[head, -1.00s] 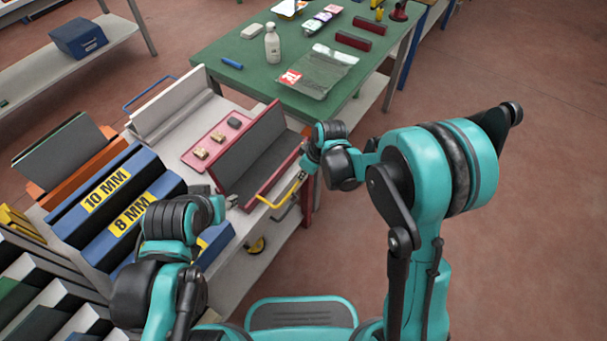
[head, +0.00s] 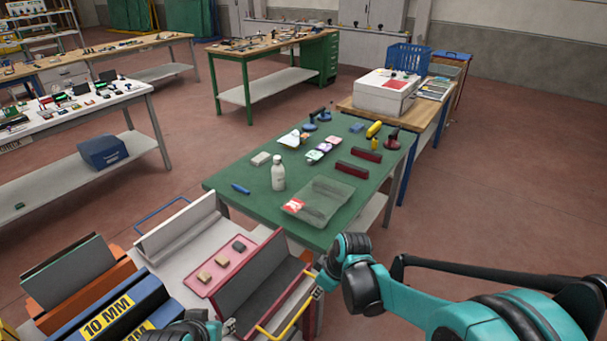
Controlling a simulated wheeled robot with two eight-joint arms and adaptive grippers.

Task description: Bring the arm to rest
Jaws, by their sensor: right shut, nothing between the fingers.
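My right arm enters from the lower right. Its gripper (head: 317,291) is small in view, shut and empty, close to the upper end of the yellow handle (head: 285,316) on the cart. I cannot tell whether it touches the handle. My left gripper (head: 229,327) is at the bottom edge, beside the lower end of the same handle. Its fingers are too small and too cut off to read, and most of the left arm is out of the picture.
The cart (head: 178,252) carries a pink tray (head: 211,276) with small blocks, grey upright panels and blue racks. Just beyond stands the green table (head: 238,203) with a bottle (head: 278,174), a bagged item (head: 318,201) and tools. Open floor (head: 500,190) lies to the right.

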